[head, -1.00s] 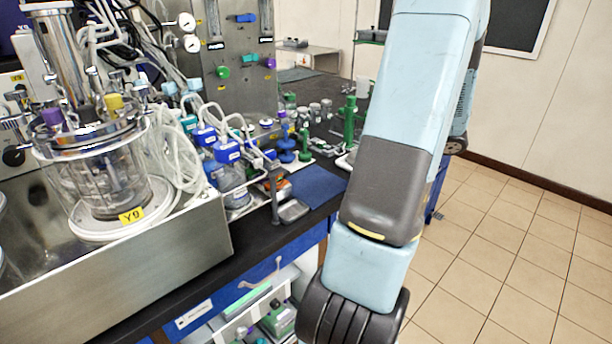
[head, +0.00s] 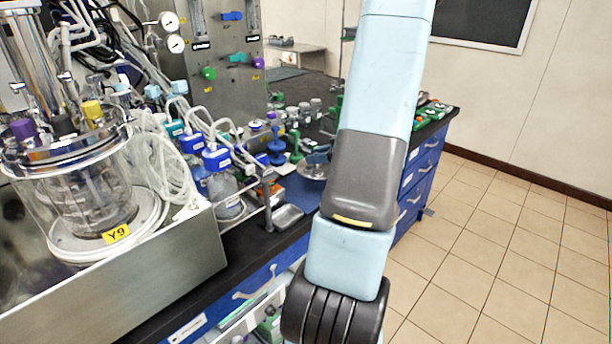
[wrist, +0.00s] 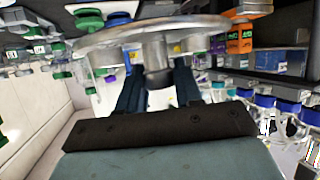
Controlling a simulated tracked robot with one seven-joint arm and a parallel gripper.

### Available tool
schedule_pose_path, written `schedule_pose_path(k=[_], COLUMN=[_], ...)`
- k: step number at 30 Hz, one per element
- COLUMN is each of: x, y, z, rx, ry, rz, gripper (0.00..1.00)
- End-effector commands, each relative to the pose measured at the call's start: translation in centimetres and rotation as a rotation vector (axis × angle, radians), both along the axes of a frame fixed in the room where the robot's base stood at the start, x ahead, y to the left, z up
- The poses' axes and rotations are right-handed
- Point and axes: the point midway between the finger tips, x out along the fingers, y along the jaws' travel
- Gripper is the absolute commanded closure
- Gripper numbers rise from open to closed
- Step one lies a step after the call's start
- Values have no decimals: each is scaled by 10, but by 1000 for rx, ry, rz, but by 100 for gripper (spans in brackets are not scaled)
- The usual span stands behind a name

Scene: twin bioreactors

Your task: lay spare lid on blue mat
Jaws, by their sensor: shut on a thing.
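The spare lid, a round silvery metal disc (head: 312,172) with a knob, hangs in my gripper. In the wrist view the lid (wrist: 110,38) is seen edge-on, with its knob between the two dark blue fingers of my gripper (wrist: 158,82). In the head view the gripper tip (head: 319,157) shows just left of my forearm, over the lid. The blue mat (head: 297,193) lies on the black bench, below the lid in the picture and partly hidden by my arm. The gap between lid and mat cannot be judged.
A small metal tray (head: 287,216) and a post (head: 267,190) stand left of the mat. Blue-capped bottles (head: 217,160), green and blue stands (head: 295,145) and a glass bioreactor (head: 75,190) crowd the bench further left and behind. The tiled floor at right is clear.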

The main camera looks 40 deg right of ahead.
Motion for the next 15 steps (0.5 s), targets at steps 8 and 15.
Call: schedule_pose_path(k=[8,15], x=[21,27], y=[16,20], z=[-31,-40], rx=[2,0], ry=[-1,-1], rz=[1,0], gripper=[100,100])
